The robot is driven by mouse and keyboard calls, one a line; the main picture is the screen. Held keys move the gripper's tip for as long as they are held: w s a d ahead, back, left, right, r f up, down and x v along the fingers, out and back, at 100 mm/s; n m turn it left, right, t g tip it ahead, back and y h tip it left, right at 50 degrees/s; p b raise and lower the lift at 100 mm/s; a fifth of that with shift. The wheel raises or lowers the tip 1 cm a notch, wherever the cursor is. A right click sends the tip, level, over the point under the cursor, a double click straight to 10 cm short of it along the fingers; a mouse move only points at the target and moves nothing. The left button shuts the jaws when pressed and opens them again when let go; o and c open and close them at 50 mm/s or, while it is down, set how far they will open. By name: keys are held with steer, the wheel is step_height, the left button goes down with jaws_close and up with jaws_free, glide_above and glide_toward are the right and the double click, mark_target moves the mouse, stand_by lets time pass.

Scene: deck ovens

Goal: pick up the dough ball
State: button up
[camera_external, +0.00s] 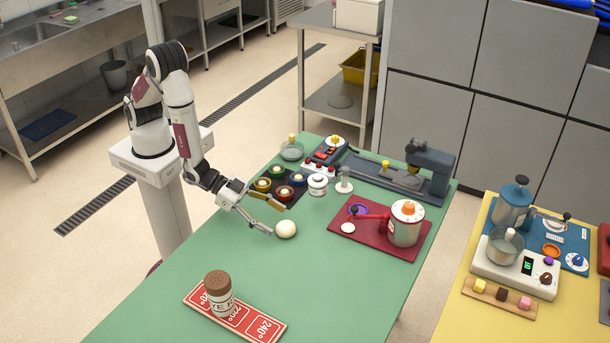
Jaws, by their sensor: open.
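The dough ball (286,229) is a pale, round, cream lump on the green table, near its middle. My gripper (277,220) is open. Its two fingers point toward the dough ball, one close to its left side and the other above and behind it. I cannot tell whether a finger touches it. Nothing shows between the fingertips except perhaps the edge of the ball.
A dark tray with small colored bowls (284,193) sits just behind my gripper. A maroon mat (348,230) with a pot (406,222) lies to the right. A brown-lidded jar (219,294) stands on a red numbered strip (263,327) in front. The green table (330,290) is clear at front right.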

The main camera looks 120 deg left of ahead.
mark_target(279, 222)
steer(key=shift+w, duration=0.1)
steer(key=shift+x, duration=2.5)
steer(key=shift+w+d+r, duration=0.1)
steer(key=shift+d+r, duration=0.05)
steer(key=shift+r, duration=0.05)
steer(key=c, duration=1.1)
